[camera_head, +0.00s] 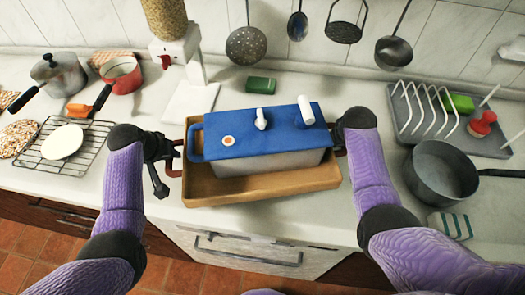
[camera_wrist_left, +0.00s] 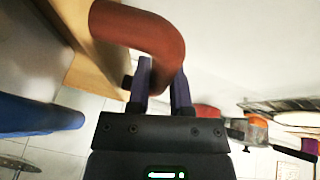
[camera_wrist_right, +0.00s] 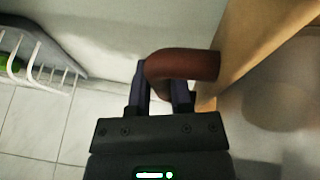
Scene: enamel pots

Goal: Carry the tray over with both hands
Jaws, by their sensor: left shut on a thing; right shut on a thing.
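The wooden tray (camera_head: 265,190) is in the middle of the head view, near the counter's front edge. A grey box with a blue lid (camera_head: 215,150) stands on it; the lid bears white knobs. My left gripper (camera_head: 172,158) is shut on the tray's left red-brown handle, which shows in the left wrist view (camera_wrist_left: 150,28). My right gripper (camera_head: 341,150) is shut on the right handle, seen in the right wrist view (camera_wrist_right: 190,64). The tray looks about level. I cannot tell whether it touches the counter.
At the left are a wire rack (camera_head: 40,158) with a white disc, a red pot (camera_head: 121,74) and a grey pot (camera_head: 60,75). A green sponge (camera_head: 261,85) lies behind the tray. At the right are a dish rack (camera_head: 445,125) and a dark saucepan (camera_head: 437,172).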

